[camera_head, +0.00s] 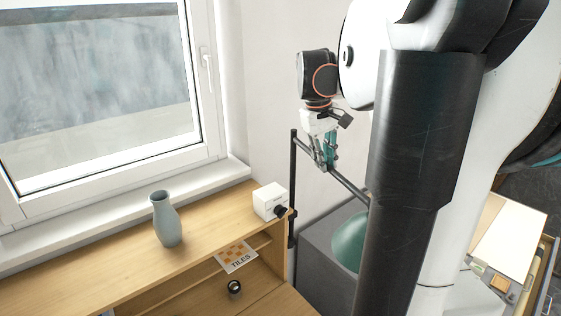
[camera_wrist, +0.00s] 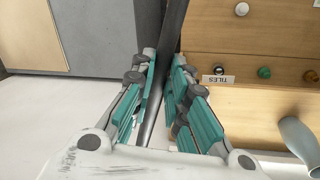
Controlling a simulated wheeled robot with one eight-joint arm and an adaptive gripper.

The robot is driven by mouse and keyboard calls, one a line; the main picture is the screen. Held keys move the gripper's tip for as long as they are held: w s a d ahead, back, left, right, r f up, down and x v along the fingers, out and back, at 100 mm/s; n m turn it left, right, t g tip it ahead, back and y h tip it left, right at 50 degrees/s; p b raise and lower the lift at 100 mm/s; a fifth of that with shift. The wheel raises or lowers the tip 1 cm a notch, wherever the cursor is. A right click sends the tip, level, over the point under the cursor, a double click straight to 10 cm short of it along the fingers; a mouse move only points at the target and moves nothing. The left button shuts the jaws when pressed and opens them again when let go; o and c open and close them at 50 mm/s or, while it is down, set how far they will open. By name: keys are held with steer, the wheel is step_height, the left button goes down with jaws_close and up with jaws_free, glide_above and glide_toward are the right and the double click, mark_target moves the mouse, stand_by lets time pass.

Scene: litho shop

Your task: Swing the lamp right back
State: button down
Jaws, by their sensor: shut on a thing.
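The lamp has a dark upright post (camera_head: 293,185) beside the right end of the wooden cabinet. Its dark arm (camera_head: 348,187) slants down to the right from the post's top. A green shade (camera_head: 349,243) shows lower right, partly hidden behind my own dark column. My gripper (camera_head: 325,164) is shut on the lamp arm, partway along it. In the wrist view, the lamp arm (camera_wrist: 172,28) runs between the teal-padded fingers of my gripper (camera_wrist: 165,62). The shade cannot be made out in that view.
The wooden cabinet (camera_head: 120,262) under the window bears a blue-grey vase (camera_head: 166,219) and a white box (camera_head: 270,201). A grey box-like unit (camera_head: 318,262) stands below the shade. An open drawer (camera_head: 541,280) is far right.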

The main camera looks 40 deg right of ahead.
steer(key=d+n+t, duration=0.2)
steer(key=d+n, duration=0.8)
steer(key=d, duration=0.7)
steer(key=w+d+n+p, duration=0.2)
steer(key=w+d+n, duration=0.3)
steer(key=w, duration=0.2)
steer(key=w+d+n+t+y+p, duration=0.1)
steer(key=w+d+n+p, duration=0.1)
steer(key=w+d+n, duration=0.3)
steer(key=shift+w+n+y, duration=0.3)
steer(key=shift+w, duration=0.85)
steer(key=c, duration=1.6)
jaws_free()
steer(key=shift+a, duration=0.1)
steer(key=shift+o, duration=0.2)
